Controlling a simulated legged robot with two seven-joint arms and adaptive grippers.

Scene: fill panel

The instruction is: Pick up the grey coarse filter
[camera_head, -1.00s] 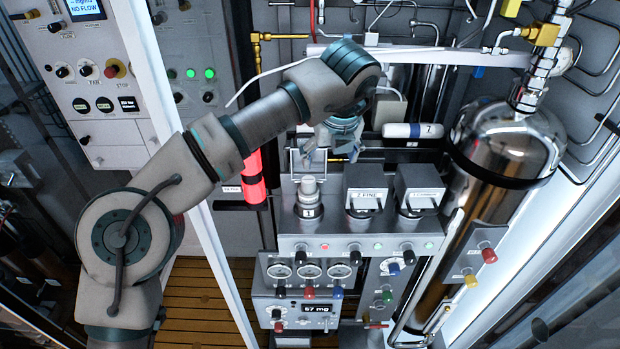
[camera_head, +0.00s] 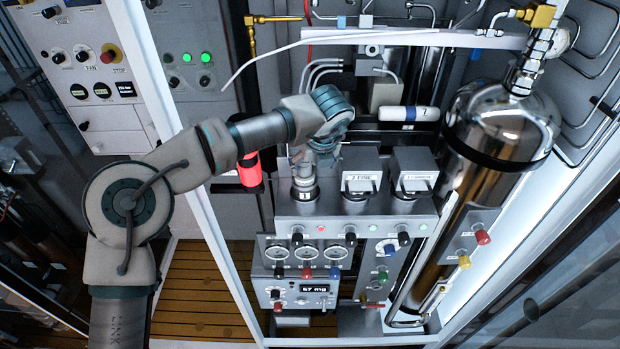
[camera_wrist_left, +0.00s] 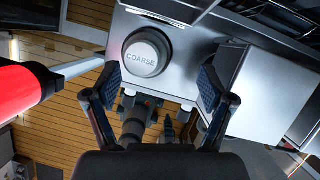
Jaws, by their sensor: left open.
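The grey coarse filter (camera_head: 304,188) stands upright in the left socket of the grey panel's shelf. In the left wrist view its round grey top (camera_wrist_left: 146,54), marked COARSE, lies ahead of the fingers, left of the middle of the gap. My left gripper (camera_head: 314,163) is just above and behind the filter and partly hides its top. In the left wrist view the left gripper (camera_wrist_left: 160,78) has its two dark fingers spread wide, with nothing held between them. My right gripper is not in view.
Two grey box-shaped filter units, one marked FINE (camera_head: 361,170) and another (camera_head: 414,172), stand right of the coarse filter. A large steel tank (camera_head: 500,130) fills the right side.

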